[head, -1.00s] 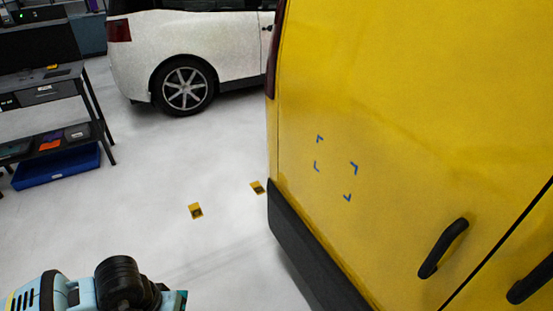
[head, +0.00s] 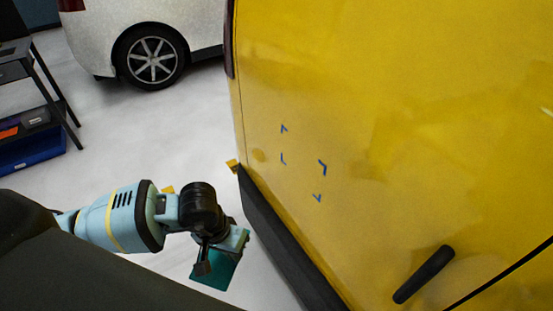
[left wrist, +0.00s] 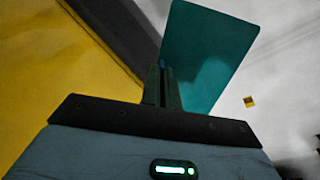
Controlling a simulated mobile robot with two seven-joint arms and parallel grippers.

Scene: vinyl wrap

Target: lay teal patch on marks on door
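The teal patch (head: 219,267) is a flat sheet at the lower middle of the head view, left of the van's dark bumper. It also shows large in the left wrist view (left wrist: 207,52). My left gripper (head: 222,249) is shut on one edge of the patch; its fingers (left wrist: 162,88) are together there. The yellow door (head: 400,120) carries blue corner marks (head: 303,163) near its left edge. The patch is apart from the door, lower and to the left of the marks. My right gripper is not in view.
A black handle (head: 424,274) sticks out of the door at lower right. The dark bumper (head: 283,240) runs below the door. A white car (head: 125,40) and a dark rack (head: 35,90) stand behind, with clear floor between.

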